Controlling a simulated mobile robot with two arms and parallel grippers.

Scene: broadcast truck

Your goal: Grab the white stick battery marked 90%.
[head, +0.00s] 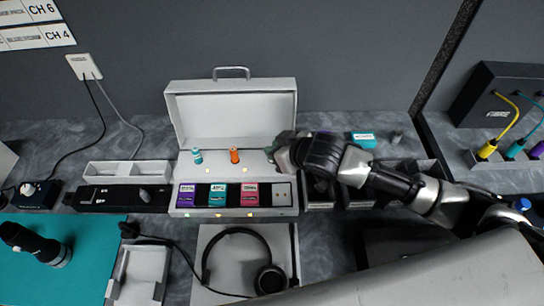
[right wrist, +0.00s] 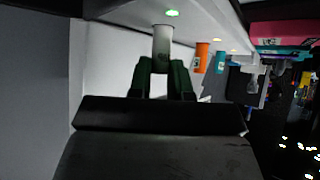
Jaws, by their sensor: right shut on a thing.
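A white stick battery (right wrist: 162,42) stands between the fingers of my right gripper (right wrist: 164,68) in the right wrist view. The fingers are shut on it, and a green light shows beside its end. I cannot read any mark on it. In the head view my right gripper (head: 277,156) is at the right end of the open white case (head: 182,205), where the hand hides the white stick. A teal stick (head: 197,156) and an orange stick (head: 235,156) stand upright in the case, to the left of the gripper. My left gripper is not in view.
Purple (head: 187,195), teal (head: 218,195) and magenta (head: 250,195) packs sit along the case front. The raised lid (head: 232,115) stands behind the sticks. Headphones (head: 268,279) lie in front. A teal box (head: 363,139) stands to the right, behind my arm.

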